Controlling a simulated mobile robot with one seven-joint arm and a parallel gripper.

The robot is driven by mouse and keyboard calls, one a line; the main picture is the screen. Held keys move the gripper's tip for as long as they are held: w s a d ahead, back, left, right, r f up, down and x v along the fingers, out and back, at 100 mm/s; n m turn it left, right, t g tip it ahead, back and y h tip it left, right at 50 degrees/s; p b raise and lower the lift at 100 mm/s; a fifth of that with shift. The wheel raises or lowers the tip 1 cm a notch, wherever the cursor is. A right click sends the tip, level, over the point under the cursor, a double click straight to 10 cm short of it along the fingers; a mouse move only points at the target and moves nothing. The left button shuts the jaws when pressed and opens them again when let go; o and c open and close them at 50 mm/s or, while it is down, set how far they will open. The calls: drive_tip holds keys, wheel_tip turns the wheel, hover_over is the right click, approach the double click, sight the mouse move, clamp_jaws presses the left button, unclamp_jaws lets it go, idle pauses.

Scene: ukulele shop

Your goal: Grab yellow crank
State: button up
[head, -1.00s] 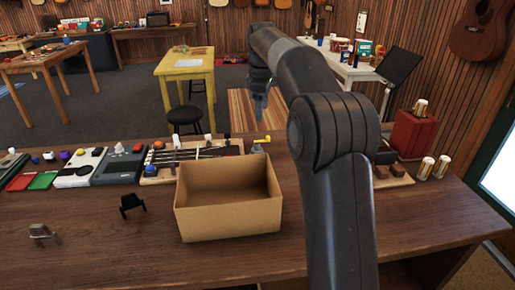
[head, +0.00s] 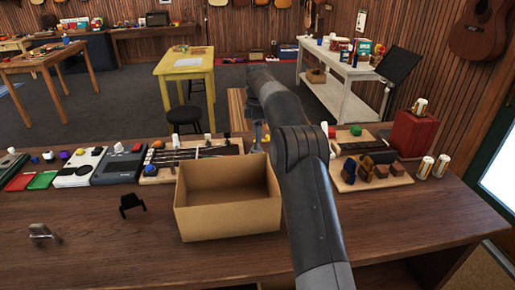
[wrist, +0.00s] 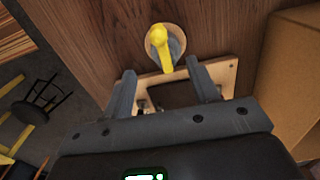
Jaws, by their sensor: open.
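The yellow crank (wrist: 159,45) shows in the wrist view on a round grey base, standing on the brown wooden counter just beyond my fingertips. In the head view a small yellow part of the crank (head: 266,133) shows behind the cardboard box, and my arm hides the rest. My gripper (wrist: 158,74) is open in the wrist view, with the crank ahead of the gap between its two fingers. Nothing is between the fingers.
The open, empty cardboard box (head: 228,222) stands on the counter (head: 140,262), close to the crank. A board with strings (head: 190,160) lies left of the crank. Another board with wooden blocks (head: 372,178) lies to the right.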

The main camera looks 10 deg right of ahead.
sight(259, 148)
drive_tip(key=shift+s+d+f, duration=0.1)
drive_tip(key=shift+s+f, duration=0.05)
drive_tip(key=shift+f, duration=0.95)
drive_tip(key=shift+s+d+f, duration=0.1)
drive_tip(key=shift+f, duration=1)
drive_tip(key=shift+s+d+f, duration=0.1)
drive_tip(key=shift+s+f, duration=0.05)
drive_tip(key=shift+f, duration=0.95)
drive_tip(key=c, duration=1)
